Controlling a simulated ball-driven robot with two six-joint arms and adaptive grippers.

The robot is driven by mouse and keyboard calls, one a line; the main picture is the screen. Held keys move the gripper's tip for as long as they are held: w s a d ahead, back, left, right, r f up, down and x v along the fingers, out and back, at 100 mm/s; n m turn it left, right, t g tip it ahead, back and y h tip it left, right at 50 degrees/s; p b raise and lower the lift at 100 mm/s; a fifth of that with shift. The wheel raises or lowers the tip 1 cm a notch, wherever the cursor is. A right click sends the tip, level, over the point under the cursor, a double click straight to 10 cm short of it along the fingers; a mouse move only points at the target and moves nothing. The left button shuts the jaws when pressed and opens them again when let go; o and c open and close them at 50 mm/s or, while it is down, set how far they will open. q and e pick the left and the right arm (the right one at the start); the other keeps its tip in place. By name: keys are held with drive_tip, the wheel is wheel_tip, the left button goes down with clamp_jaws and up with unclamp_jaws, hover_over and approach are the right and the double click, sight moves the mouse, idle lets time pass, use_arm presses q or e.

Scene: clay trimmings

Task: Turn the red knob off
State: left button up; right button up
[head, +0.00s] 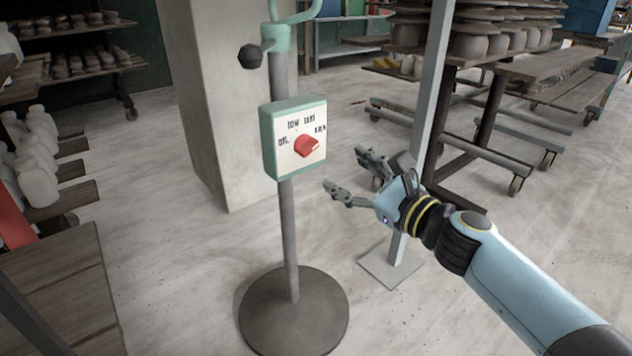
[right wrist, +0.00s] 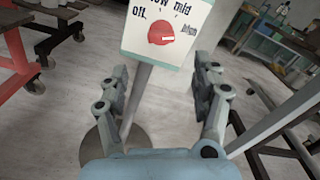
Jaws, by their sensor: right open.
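The red knob (head: 307,146) sits on the white face of a green-edged control box (head: 267,143), which is fixed to a grey pole. Labels "off", "low", "mid" and "high" are printed around the knob. The knob's pale pointer mark faces right, toward "high". My right gripper (head: 343,174) is open and empty, to the right of the box and a little lower, apart from it. In the right wrist view the knob (right wrist: 161,32) shows at the top, ahead of the spread fingers (right wrist: 165,95). My left gripper is not in view.
The pole stands on a round dark base (head: 293,315). A black clamp knob (head: 251,56) sticks out above the box. A slim grey post (head: 432,90) and wheeled racks with pottery (head: 485,42) stand behind my right arm. A wooden bench (head: 58,285) is at the left.

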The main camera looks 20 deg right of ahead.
sight(313, 151)
drive_tip(key=x, duration=1)
drive_tip(key=shift+w+f, duration=0.1)
drive_tip(key=shift+f, duration=0.1)
drive_tip(key=shift+w+a+b, duration=0.15)
drive_tip(key=shift+w+b, duration=0.15)
drive_tip(key=shift+w, duration=0.2)
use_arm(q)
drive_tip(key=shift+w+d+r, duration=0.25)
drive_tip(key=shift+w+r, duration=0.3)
use_arm(e)
drive_tip(key=c, duration=1.2)
